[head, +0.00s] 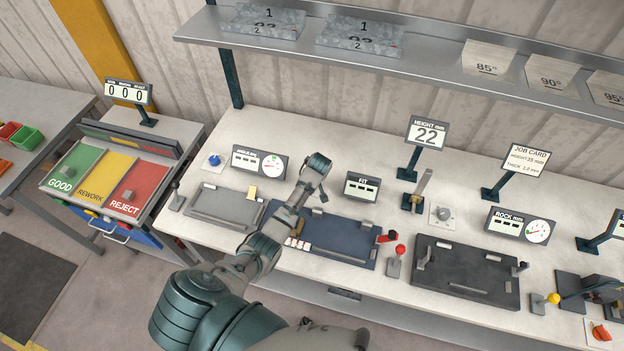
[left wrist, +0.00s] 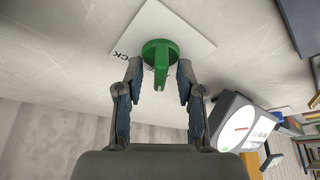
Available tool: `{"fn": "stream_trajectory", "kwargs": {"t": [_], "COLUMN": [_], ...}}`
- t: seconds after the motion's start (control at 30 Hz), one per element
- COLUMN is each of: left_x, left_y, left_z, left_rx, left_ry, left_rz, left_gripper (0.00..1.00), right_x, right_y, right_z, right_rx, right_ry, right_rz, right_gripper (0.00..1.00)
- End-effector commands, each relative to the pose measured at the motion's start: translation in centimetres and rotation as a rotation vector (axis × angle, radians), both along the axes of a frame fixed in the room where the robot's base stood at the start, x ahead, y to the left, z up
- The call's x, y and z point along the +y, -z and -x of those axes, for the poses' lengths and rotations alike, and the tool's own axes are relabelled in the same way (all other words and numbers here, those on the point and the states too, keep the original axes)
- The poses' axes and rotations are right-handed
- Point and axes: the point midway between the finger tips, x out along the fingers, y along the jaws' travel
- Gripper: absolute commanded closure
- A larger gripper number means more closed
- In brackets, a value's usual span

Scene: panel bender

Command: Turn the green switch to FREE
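The green switch (left wrist: 160,55) is a round knob with a raised handle on a pale square plate (left wrist: 190,25), seen in the left wrist view. Its handle points down in that picture, between my left fingertips (left wrist: 159,72). The fingers stand open on both sides of the handle, with a small gap on each side. The plate letters are partly hidden; "CK" shows left of the knob. In the head view my left gripper (head: 318,170) is over the bench behind the blue fixture, and the switch is hidden beneath it. My right gripper is not in view.
A gauge box (head: 259,162) stands left of my gripper and a FIT display (head: 362,187) right of it. The blue fixture plate (head: 335,238) lies in front, with a red-knobbed lever (head: 397,258) beside it. A shelf (head: 420,72) runs above the bench's back.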

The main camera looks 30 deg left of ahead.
Motion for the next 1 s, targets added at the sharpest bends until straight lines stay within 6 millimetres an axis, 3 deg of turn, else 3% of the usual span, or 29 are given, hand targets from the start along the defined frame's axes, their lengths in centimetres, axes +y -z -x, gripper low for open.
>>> {"fn": "stream_trajectory", "kwargs": {"t": [0.17, 0.53, 0.7, 1.0], "left_x": [-0.7, -3.0, -3.4, -3.4], "left_y": [-2.3, -9.3, -10.6, -10.8], "left_z": [0.5, 2.3, 2.7, 2.8], "left_rx": [-0.005, -0.002, 0.000, 0.001], "left_ry": [0.002, 0.001, 0.000, 0.000], "left_rz": [0.000, 0.000, 0.001, 0.002], "left_gripper": [0.62, 0.62, 0.62, 0.62], "right_x": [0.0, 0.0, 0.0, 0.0], "right_y": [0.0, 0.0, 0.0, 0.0], "right_z": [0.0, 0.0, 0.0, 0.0], "right_rx": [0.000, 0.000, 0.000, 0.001], "right_ry": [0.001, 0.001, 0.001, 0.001], "right_rz": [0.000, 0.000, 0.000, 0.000], "right_gripper": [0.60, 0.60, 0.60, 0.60]}}
